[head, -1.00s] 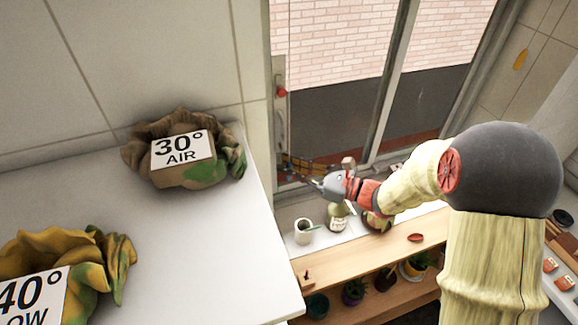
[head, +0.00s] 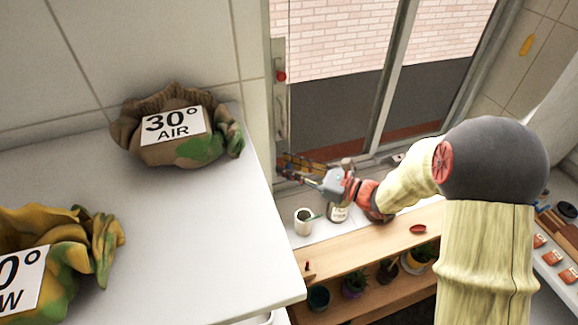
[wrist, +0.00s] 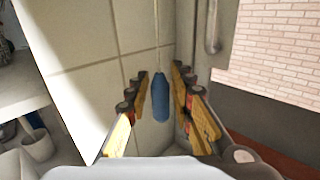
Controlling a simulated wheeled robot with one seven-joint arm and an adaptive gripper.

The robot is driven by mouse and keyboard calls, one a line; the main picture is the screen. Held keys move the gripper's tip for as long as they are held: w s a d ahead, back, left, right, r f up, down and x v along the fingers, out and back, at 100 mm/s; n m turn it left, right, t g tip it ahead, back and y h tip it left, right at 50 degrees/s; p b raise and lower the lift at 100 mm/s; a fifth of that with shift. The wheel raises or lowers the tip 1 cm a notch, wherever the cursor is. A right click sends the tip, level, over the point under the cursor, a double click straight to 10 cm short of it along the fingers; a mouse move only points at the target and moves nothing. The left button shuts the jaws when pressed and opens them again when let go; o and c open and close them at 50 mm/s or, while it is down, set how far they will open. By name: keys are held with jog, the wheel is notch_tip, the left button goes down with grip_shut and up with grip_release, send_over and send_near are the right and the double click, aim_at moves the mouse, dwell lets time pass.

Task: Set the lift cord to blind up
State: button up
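A blue cord pull (wrist: 160,97) hangs upright from a thin pale cord (wrist: 158,50) in the wrist view, near the tiled corner beside the window. My gripper (wrist: 158,82) is open, with one finger on each side of the pull. Gaps show between the pull and both fingers, so it does not look gripped. In the head view my gripper (head: 283,170) reaches to the window's lower left corner. I cannot make out the cord or the pull there.
A window (head: 345,110) stands behind, its frame carrying a red knob (head: 281,76). A pale cup (head: 303,221) and a jar (head: 338,212) stand below my gripper. A white counter (head: 200,235) at left bears two labelled sacks. A wooden shelf (head: 370,245) holds potted plants.

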jog(key=shift+o, duration=1.1)
jog(key=v, duration=1.2)
jog(key=shift+c, duration=0.3)
